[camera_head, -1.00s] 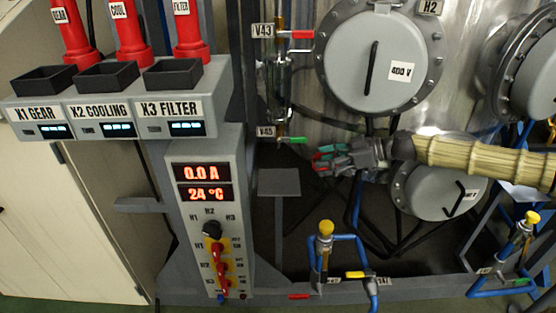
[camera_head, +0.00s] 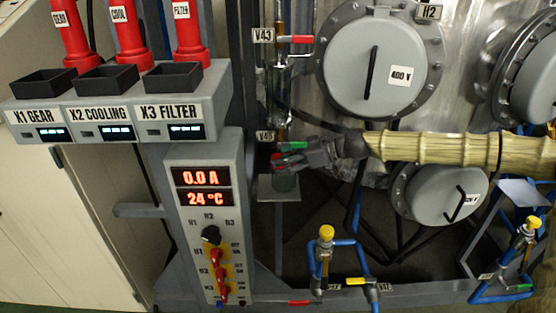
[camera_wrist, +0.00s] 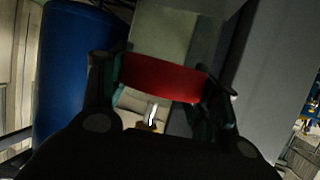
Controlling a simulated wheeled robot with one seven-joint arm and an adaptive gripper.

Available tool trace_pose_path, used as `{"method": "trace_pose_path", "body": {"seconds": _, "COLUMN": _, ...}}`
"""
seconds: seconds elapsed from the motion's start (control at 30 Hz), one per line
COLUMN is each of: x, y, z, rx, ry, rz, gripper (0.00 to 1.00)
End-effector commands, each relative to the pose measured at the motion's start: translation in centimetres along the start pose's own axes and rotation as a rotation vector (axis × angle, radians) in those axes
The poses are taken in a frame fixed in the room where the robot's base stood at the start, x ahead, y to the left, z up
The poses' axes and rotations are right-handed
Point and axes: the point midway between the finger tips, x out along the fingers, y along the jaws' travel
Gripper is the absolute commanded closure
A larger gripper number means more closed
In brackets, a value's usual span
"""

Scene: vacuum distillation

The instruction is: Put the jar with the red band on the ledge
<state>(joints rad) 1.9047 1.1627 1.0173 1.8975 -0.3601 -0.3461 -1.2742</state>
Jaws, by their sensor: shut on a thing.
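My gripper (camera_head: 292,160) is shut on the jar (camera_head: 285,184), a small glass jar with a red band. In the wrist view the red band (camera_wrist: 165,78) spans the gap between my two fingers (camera_wrist: 160,85). The jar looks roughly upright. I cannot tell whether its base touches the plate. My fingers hide most of its upper part.
Yellow-capped blue pipes (camera_head: 326,250) stand lower right. A blue cylinder (camera_wrist: 72,65) shows in the wrist view.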

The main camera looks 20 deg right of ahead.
Motion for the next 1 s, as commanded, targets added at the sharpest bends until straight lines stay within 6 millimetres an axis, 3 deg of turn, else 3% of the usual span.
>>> {"method": "trace_pose_path", "body": {"seconds": 0.17, "x": 1.8, "y": 0.0, "z": -0.8, "rx": -0.001, "ry": 0.001, "rz": 0.001, "gripper": 0.86}}
{"method": "trace_pose_path", "body": {"seconds": 0.57, "x": 1.9, "y": 0.1, "z": -0.3, "rx": -0.001, "ry": 0.001, "rz": 0.002, "gripper": 0.86}}
{"method": "trace_pose_path", "body": {"seconds": 0.6, "x": 1.9, "y": 0.1, "z": -0.3, "rx": -0.001, "ry": 0.000, "rz": 0.002, "gripper": 0.37}}
{"method": "trace_pose_path", "body": {"seconds": 0.7, "x": 1.8, "y": 0.1, "z": -0.3, "rx": 0.000, "ry": 0.000, "rz": 0.002, "gripper": 0.19}}
{"method": "trace_pose_path", "body": {"seconds": 1.0, "x": 1.8, "y": 0.1, "z": -0.3, "rx": 0.000, "ry": 0.000, "rz": 0.002, "gripper": 0.17}}
